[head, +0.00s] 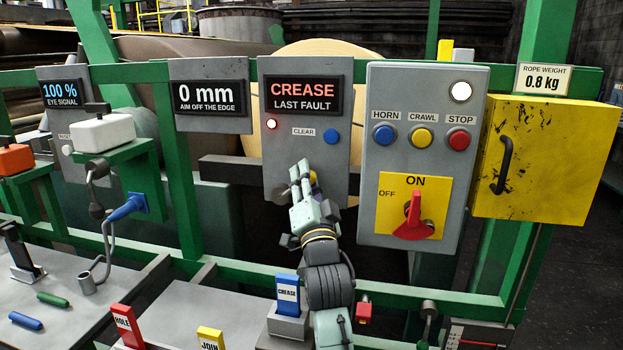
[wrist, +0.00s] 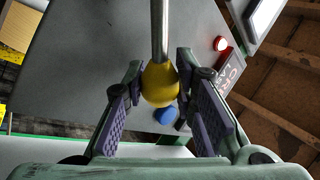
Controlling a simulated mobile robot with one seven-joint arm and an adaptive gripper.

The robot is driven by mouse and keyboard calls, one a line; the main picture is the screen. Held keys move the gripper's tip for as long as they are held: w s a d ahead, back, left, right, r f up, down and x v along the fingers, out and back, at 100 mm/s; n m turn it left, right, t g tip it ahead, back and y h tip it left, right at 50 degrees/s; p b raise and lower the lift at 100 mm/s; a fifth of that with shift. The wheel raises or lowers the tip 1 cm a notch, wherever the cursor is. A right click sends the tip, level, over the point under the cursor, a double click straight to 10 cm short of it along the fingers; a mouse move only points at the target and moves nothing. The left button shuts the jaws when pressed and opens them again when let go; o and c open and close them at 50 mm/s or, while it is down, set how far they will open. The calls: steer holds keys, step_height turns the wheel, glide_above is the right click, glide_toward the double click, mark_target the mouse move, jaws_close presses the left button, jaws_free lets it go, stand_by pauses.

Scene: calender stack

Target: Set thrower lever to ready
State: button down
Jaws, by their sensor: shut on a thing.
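My gripper (head: 304,180) reaches up to the grey panel (head: 281,100) headed CREASE, LAST FAULT, and covers the panel's lower part. In the wrist view my gripper is shut on a yellow ball knob (wrist: 160,86), with a purple padded finger on each side. The knob sits on the end of a straight metal lever rod (wrist: 160,32). In the head view only a bit of the yellow knob (head: 313,178) shows behind the fingers. Any lever label or position marks are hidden, so I cannot tell which setting it stands at.
Above my gripper on the same panel are a lit lamp (head: 271,124) and a blue CLEAR button (head: 331,136). To the right is a control box with HORN, CRAWL and STOP buttons and a red switch (head: 413,216). A green rail (head: 450,297) crosses below.

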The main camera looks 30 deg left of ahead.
steer(key=shift+f, duration=0.1)
steer(key=c, duration=1.6)
jaws_free()
steer(key=shift+d, duration=0.1)
steer(key=v, duration=0.7)
steer(key=shift+s+d, duration=0.1)
steer(key=shift+s, duration=0.05)
